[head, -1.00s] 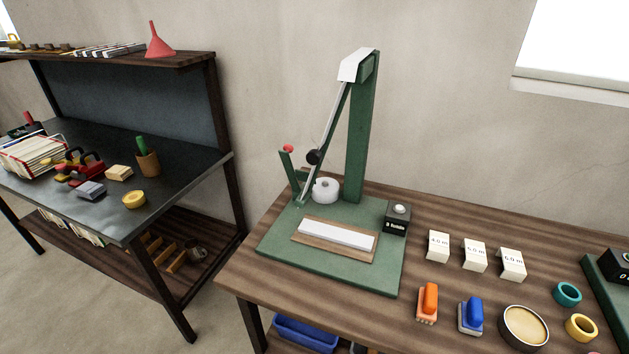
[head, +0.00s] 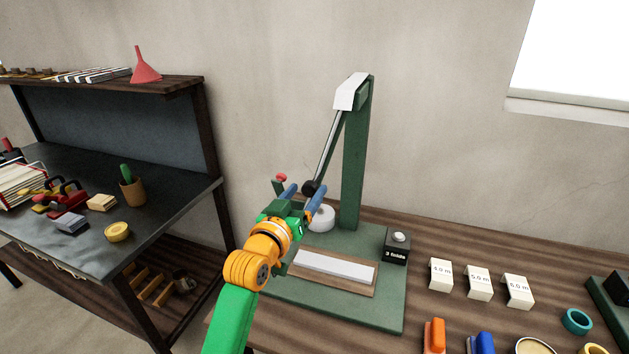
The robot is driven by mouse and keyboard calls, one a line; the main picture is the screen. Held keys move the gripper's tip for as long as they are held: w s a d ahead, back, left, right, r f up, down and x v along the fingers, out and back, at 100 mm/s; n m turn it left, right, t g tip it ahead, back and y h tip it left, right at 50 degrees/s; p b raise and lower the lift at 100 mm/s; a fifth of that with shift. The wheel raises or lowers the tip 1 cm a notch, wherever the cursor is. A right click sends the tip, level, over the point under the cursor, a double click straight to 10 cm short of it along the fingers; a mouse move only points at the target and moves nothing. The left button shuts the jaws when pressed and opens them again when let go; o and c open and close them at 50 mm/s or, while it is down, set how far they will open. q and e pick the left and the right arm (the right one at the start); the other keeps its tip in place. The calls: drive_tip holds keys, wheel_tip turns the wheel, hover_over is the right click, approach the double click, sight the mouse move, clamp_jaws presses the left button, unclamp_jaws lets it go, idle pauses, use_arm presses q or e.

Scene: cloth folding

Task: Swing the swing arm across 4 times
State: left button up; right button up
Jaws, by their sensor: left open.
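The swing arm (head: 326,146) is a thin grey rod that hangs from the top of a green post (head: 356,165) and slants down to the left. A black knob (head: 314,188) sits low on the rod. My left gripper (head: 304,194) is open, with its blue fingers close to the knob; I cannot tell whether they touch it. My left forearm and gripper hide the rod's lower end and part of the green base (head: 375,311). A red-tipped lever (head: 281,178) stands behind the gripper, to its left. My right gripper is not in view.
On the base are a white disc (head: 321,217), a white strip on a wooden plate (head: 334,268) and a small black counter box (head: 397,246). White labelled blocks (head: 479,283) stand to the right. A dark workbench (head: 75,215) stands at the left.

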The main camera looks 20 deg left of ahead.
sight(316, 179)
use_arm(q)
drive_tip(key=w, duration=0.4)
drive_tip(key=shift+w+d+r+p, duration=0.1)
drive_tip(key=shift+w+d+p, duration=0.2)
drive_tip(key=shift+w+d, duration=0.1)
drive_tip(key=shift+w, duration=0.45)
drive_tip(key=shift+c, duration=0.2)
clamp_jaws()
idle(0.6)
